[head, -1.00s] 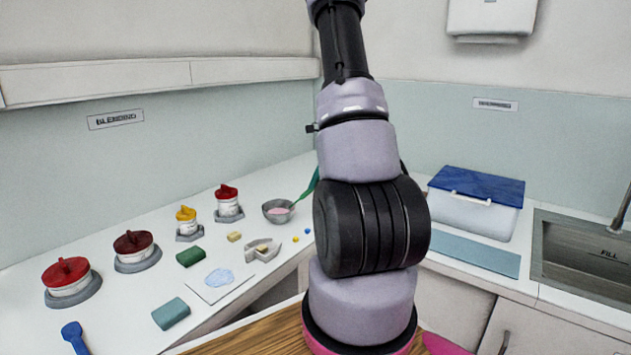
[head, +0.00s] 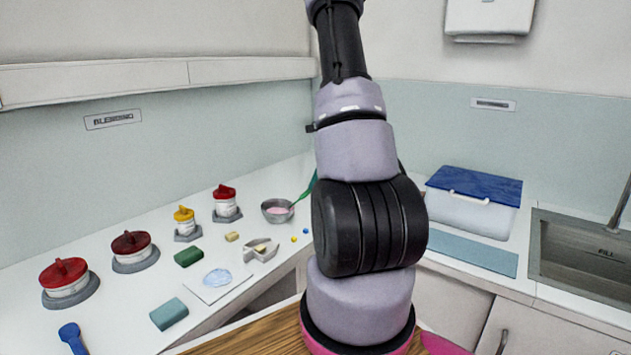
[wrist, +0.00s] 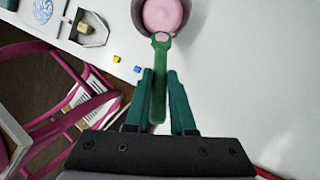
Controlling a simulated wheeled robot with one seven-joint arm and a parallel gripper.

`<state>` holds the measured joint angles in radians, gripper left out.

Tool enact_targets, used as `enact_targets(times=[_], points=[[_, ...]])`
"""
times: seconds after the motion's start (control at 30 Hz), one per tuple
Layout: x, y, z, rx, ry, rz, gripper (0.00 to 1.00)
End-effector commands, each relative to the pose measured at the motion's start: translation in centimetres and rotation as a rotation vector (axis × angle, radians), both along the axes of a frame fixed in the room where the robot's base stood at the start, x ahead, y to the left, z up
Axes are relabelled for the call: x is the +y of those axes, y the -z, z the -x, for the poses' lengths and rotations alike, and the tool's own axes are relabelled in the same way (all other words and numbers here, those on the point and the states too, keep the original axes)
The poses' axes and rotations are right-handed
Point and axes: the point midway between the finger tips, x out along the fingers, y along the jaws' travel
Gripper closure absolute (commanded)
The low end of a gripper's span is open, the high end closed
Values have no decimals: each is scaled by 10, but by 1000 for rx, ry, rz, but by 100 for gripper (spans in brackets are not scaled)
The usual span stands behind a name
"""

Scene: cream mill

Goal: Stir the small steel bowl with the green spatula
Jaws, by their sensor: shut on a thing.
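The small steel bowl (head: 268,212) holds pink stuff and stands on the white counter at the back, left of my arm. In the wrist view the bowl (wrist: 137,17) is at the top edge, partly cut off. The green spatula (head: 304,196) slants into it from the right. In the wrist view the spatula (wrist: 160,82) has its pink-marked tip at the pink contents (wrist: 166,14); I cannot tell how deep it is. My gripper (wrist: 160,80) is shut on the spatula's handle.
Blue and yellow small bits (head: 305,231) lie near the bowl. A grey angular holder (head: 262,252), green block (head: 188,257) and lidded jars (head: 226,203) stand to the left. A pink chair frame (wrist: 75,105) shows below the counter edge. Counter right of the bowl is clear in the wrist view.

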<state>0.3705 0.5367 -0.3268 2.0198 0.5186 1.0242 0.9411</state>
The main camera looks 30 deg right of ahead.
Motion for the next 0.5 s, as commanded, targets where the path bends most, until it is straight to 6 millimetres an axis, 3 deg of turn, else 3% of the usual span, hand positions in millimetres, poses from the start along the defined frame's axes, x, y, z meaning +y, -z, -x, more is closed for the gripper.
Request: enact_targets(times=[0.5], points=[[0, -34, 0, -2, 0, 1, 100]])
